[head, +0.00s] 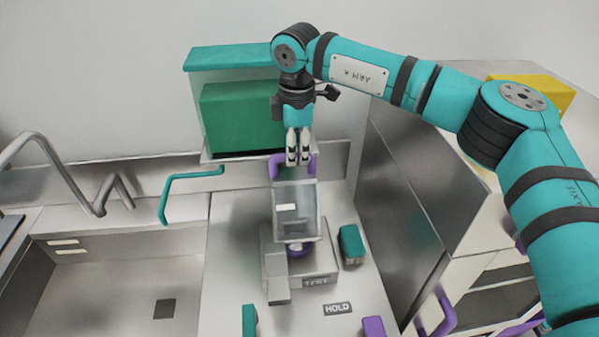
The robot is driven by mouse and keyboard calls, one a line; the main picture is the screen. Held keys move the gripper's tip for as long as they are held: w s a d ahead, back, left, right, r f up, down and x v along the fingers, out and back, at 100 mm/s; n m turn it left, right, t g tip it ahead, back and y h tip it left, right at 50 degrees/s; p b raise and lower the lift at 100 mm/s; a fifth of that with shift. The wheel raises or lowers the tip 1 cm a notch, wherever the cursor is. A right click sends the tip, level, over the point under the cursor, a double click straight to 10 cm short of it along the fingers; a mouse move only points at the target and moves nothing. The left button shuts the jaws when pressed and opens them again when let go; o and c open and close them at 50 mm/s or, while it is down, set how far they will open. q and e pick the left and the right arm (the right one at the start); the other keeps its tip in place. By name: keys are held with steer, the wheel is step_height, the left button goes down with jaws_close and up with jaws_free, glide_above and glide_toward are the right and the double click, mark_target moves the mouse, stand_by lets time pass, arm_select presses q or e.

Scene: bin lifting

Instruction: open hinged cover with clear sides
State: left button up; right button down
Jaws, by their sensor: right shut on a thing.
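The cover with clear sides (300,222) stands over the grey base unit (320,265) labelled TEST. It looks raised and tilted, with its see-through panel facing me. A purple handle (275,166) is at its upper end. My right gripper (299,160) points down and is shut on the middle of this handle, its fingers hiding part of it. The hinge itself cannot be made out. My left gripper is out of view.
A teal-topped case (232,56) with a green block (240,118) stands behind. A sink (110,285) is at left, with a tap (60,160). A teal and tan block (351,245) lies right of the unit. A metal panel (405,200) rises at right.

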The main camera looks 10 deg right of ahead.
steer(key=w, duration=0.4)
steer(key=shift+a+r, duration=0.1)
steer(key=shift+r, duration=0.25)
steer(key=shift+w+p, duration=0.45)
steer(key=shift+w, duration=0.75)
